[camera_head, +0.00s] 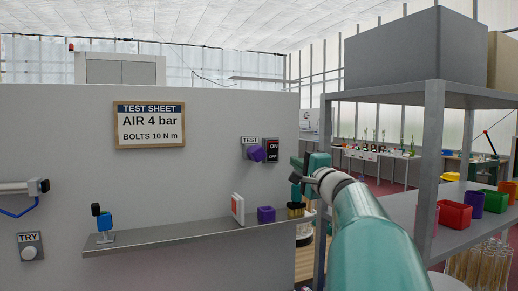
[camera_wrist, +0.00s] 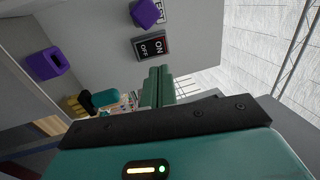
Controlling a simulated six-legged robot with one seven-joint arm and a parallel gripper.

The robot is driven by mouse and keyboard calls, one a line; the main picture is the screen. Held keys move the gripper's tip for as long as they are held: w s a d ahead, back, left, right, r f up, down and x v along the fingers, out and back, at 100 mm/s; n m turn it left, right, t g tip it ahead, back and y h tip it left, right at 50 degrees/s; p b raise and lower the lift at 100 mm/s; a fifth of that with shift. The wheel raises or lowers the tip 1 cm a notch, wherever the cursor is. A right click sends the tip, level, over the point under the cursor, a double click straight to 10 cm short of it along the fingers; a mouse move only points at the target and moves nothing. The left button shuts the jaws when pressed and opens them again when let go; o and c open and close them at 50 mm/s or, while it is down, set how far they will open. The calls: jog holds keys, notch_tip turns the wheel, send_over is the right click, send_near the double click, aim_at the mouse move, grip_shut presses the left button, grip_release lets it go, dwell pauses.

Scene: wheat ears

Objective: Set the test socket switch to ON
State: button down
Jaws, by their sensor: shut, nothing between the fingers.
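The test socket switch (camera_head: 271,150) is a dark plate marked ON above OFF on the grey panel. It also shows, turned sideways, in the wrist view (camera_wrist: 151,47). Which way its rocker is set, I cannot tell. The purple test socket (camera_head: 257,153) sits just left of it, under a TEST label (camera_head: 249,140). My gripper (camera_head: 297,163) is to the right of the switch in the head view, apart from it. In the wrist view, its two green fingers (camera_wrist: 157,84) are together and empty, pointing toward the panel just below the switch plate.
A shelf (camera_head: 165,236) runs along the panel below, holding a purple cup (camera_head: 266,214), a red-and-white block (camera_head: 238,209) and a black-and-yellow item (camera_head: 296,210). A rack (camera_head: 433,140) with coloured bins stands close on the right. The panel face around the switch is clear.

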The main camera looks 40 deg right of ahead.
jog(key=d, duration=0.2)
send_near(275, 143)
jog(key=shift+m+h, duration=0.3)
jog(key=shift+h, duration=0.1)
jog(key=x, duration=0.5)
jog(key=shift+w+f, duration=0.35)
jog(key=shift+w, duration=0.15)
jog(key=shift+w+d+r, duration=0.15)
jog(key=shift+w+d, duration=0.05)
jog(key=shift+w, duration=0.3)
jog(key=shift+w+r, duration=0.35)
jog(key=shift+w, duration=0.05)
jog(key=shift+s, duration=0.1)
